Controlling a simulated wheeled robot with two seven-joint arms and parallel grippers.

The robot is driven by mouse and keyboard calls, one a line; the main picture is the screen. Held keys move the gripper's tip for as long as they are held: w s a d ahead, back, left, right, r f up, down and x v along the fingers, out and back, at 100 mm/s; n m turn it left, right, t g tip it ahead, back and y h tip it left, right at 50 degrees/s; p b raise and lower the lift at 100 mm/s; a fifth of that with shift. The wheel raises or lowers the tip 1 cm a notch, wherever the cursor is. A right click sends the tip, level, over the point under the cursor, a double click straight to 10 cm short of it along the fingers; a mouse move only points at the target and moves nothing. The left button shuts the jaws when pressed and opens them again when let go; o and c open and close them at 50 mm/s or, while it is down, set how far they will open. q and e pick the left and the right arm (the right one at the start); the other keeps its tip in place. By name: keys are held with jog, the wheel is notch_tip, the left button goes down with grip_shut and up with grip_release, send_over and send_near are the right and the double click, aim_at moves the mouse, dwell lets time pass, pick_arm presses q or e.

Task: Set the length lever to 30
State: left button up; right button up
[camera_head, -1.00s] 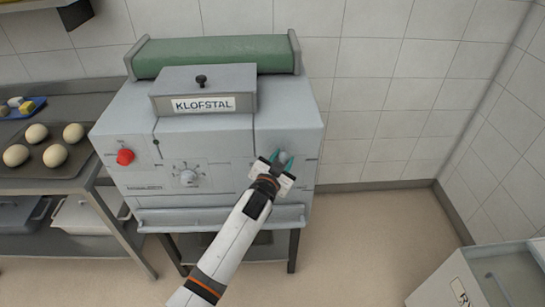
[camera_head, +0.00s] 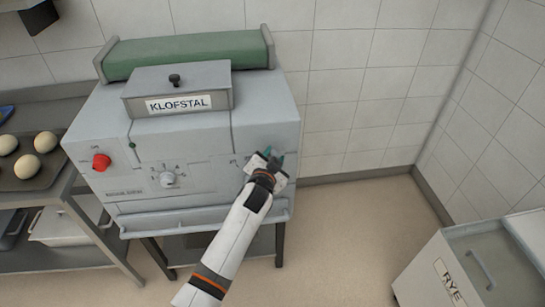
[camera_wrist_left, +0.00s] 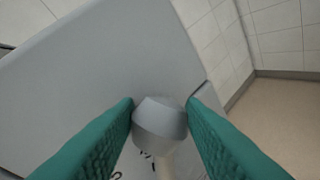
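The grey machine labelled KLOFSTAL (camera_head: 180,140) stands against the tiled wall, with the length lever at the right of its front panel. In the left wrist view the lever's grey knob (camera_wrist_left: 160,122) sits between my left gripper's teal fingers (camera_wrist_left: 160,108), which appear to touch it on both sides. Its pale shaft (camera_wrist_left: 164,165) shows below it. Dark scale marks beside the shaft are mostly hidden and unreadable. In the head view my left gripper (camera_head: 271,157) covers the lever and most of its scale. My right gripper is not in view.
A red knob (camera_head: 101,162) and a round dial (camera_head: 167,180) are on the same panel, to the left. A grey ledge (camera_head: 200,220) runs below. A rack with dough balls (camera_head: 45,142) stands at left. A RYE bin (camera_head: 440,270) stands at lower right. Open floor lies between.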

pick_arm(q)
jog(key=o, duration=0.4)
jog(key=shift+d+f, duration=0.1)
jog(key=v, duration=1.2)
jog(key=shift+b, duration=0.3)
jog(key=s+a+f+n+g, duration=0.15)
jog(key=s+f, duration=0.25)
jog(key=f, duration=0.7)
jog(key=s+a+f+g, duration=0.25)
jog(key=s+f, duration=0.25)
jog(key=f, duration=0.6)
jog(key=s+a+f+n+g, duration=0.1)
jog(key=s+a+f+g, duration=0.2)
jog(key=f, duration=0.8)
jog(key=s+a+f+n+g, duration=0.1)
jog(key=s+f, duration=0.5)
jog(key=s, duration=0.6)
jog(key=s+a+f+n+g+y, duration=0.1)
jog(key=s+a+f+g, duration=0.2)
jog(key=s, duration=0.8)
jog(key=s+a+f+n+g+y, duration=0.1)
jog(key=s+a+f+g, duration=0.2)
jog(key=s+f, duration=0.7)
jog(key=shift+s+a+n, duration=0.25)
jog(key=shift+s+a, duration=1.1)
